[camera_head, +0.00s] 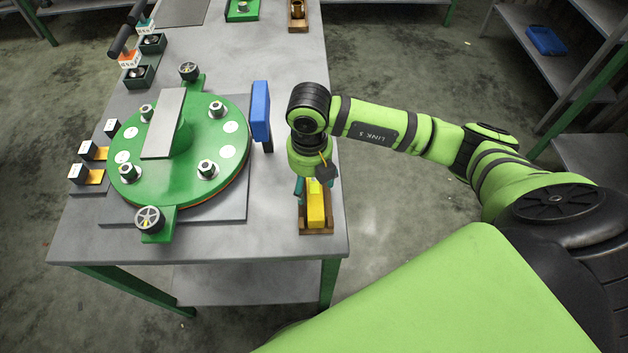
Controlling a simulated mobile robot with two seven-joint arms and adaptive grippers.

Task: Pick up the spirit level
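A yellow block, which appears to be the spirit level (316,208), sits in a small brown wooden holder (304,231) at the front right corner of the table. My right gripper (315,187) points down over the far end of the yellow block. Its teal fingers show apart, one on each side of the block. Whether they touch it is hard to see, as the wrist covers part of the block. My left gripper is not in view.
A green round disc (215,140) with knobs and a grey bar stands on a grey plate on the table (278,215). A blue upright piece (261,110) stands between disc and gripper. Shelves stand at the right.

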